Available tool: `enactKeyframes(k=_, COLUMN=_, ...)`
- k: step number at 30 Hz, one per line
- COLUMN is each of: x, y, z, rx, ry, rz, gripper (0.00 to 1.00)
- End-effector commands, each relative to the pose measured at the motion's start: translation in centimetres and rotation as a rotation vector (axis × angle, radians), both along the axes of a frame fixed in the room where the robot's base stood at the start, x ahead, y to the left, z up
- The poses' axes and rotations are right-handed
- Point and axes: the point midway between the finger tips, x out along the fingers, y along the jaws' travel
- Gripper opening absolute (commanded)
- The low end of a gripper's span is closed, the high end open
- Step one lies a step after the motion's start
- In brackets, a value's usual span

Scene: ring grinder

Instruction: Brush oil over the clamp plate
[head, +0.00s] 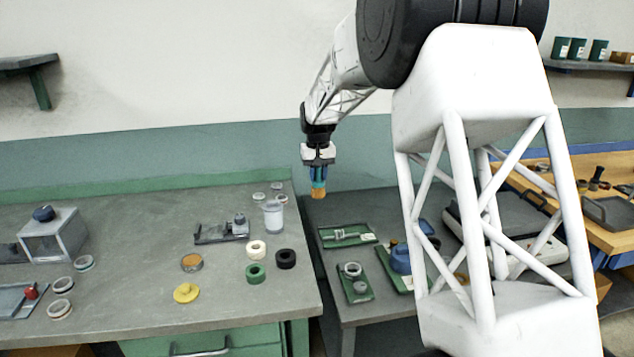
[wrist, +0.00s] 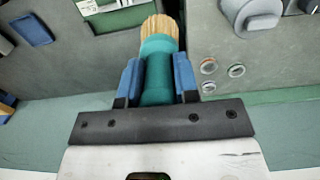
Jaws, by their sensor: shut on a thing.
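My gripper (head: 318,172) hangs in the air above the gap between the grey bench and the lower table. In the wrist view its blue fingers (wrist: 158,82) are shut on the teal handle of a brush (wrist: 156,66). The brush's tan bristles (wrist: 160,30) point away from the gripper; in the head view they point down. A dark flat plate with a raised clamp-like block (head: 222,231), which looks like the clamp plate, lies on the grey bench, left of and below my gripper in the picture. A shallow round dish with an amber middle (head: 191,262) sits in front of it.
A clear cup (head: 273,216) stands right of the plate. White (head: 256,249), green (head: 256,273) and black (head: 286,258) rings and a yellow knobbed piece (head: 186,293) lie nearby. Green trays (head: 347,236) lie on the lower table. My arm hides part of the right side.

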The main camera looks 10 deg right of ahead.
Motion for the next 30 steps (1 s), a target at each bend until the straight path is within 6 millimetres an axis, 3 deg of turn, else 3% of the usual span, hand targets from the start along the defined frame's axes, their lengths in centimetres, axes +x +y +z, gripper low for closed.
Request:
enactKeyframes(k=5, x=0.8, y=1.4, z=-0.2, rx=0.000, ry=0.000, rz=0.000, gripper=0.05)
enactKeyframes(k=11, x=2.8, y=5.0, z=-0.5, rx=0.000, ry=-0.003, rz=-0.006, gripper=0.05)
enactKeyframes(k=21, x=6.5, y=14.1, z=-1.7, rx=0.001, ry=-0.006, rz=-0.022, gripper=0.05)
enactKeyframes(k=30, x=7.2, y=23.0, z=-2.4, rx=0.001, ry=-0.004, rz=-0.015, gripper=0.05)
